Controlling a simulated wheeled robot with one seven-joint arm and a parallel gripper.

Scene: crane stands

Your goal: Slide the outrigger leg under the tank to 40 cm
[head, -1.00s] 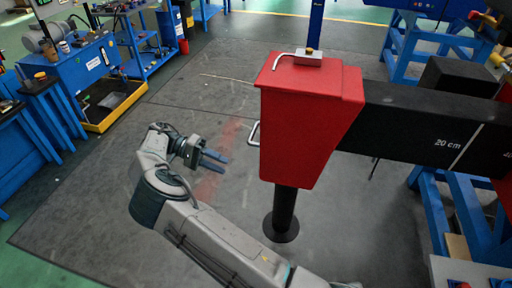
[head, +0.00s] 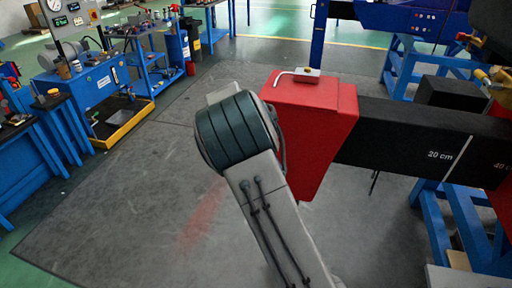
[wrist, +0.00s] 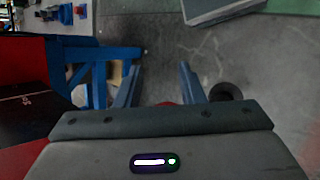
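The outrigger leg has a red box-shaped head (head: 310,130) on the end of a black beam (head: 395,130). White marks on the beam read 20 cm and, near the right edge, 40. A bent silver rod and a small block lie on top of the red head. Its foot is hidden behind my arm in the head view. The wrist view shows a round black foot (wrist: 226,92) on the floor. My gripper (wrist: 160,70) is open, with floor visible between its fingers; it is hidden in the head view. I cannot tell which thing is the tank.
A blue stand (head: 440,215) is under the beam at right. A black block (head: 448,92) sits behind the beam. A blue bench (head: 95,85) with a yellow-edged tray (head: 120,118) stands at left. The grey floor (head: 120,210) at left is clear.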

